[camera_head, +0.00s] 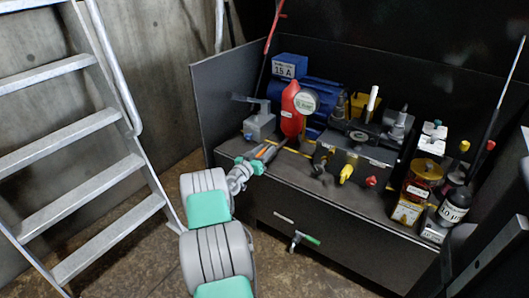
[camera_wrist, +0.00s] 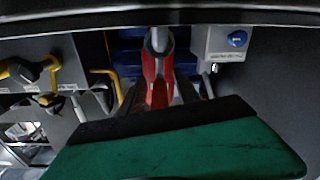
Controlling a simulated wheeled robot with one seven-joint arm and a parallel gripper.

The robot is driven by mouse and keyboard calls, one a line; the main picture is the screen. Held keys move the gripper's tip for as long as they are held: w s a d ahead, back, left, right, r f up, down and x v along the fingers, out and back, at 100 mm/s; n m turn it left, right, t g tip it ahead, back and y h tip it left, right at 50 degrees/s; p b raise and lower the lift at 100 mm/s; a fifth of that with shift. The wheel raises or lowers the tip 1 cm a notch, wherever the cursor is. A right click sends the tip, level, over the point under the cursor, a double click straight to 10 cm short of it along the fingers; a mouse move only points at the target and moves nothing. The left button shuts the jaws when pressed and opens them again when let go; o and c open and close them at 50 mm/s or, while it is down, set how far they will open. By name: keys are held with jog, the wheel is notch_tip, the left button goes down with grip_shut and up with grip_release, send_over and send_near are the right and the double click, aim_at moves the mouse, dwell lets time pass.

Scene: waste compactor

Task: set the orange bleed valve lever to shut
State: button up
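An orange piece (camera_head: 263,152), likely the bleed valve lever, shows at the front left of the bench top, directly beyond my gripper (camera_head: 248,164). The gripper overlaps its near end, so I cannot tell whether they touch. In the wrist view, a red part (camera_wrist: 158,88) with a grey rounded end stands in the middle, behind the green and black part of my gripper. I cannot tell whether this is the lever or the red bottle. My fingertips are too small or hidden to show whether they are open, shut or holding anything.
The red bottle (camera_head: 291,108) with a round gauge (camera_head: 306,101) stands just behind the orange piece. A grey box with a handle (camera_head: 259,126) is to its left. A valve block (camera_head: 353,160) with knobs stands right. A green-handled lever (camera_head: 306,238) is on the cabinet front. A ladder (camera_head: 75,150) is left.

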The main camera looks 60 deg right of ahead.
jog(key=shift+c, duration=0.5)
grip_shut()
dwell(0.8)
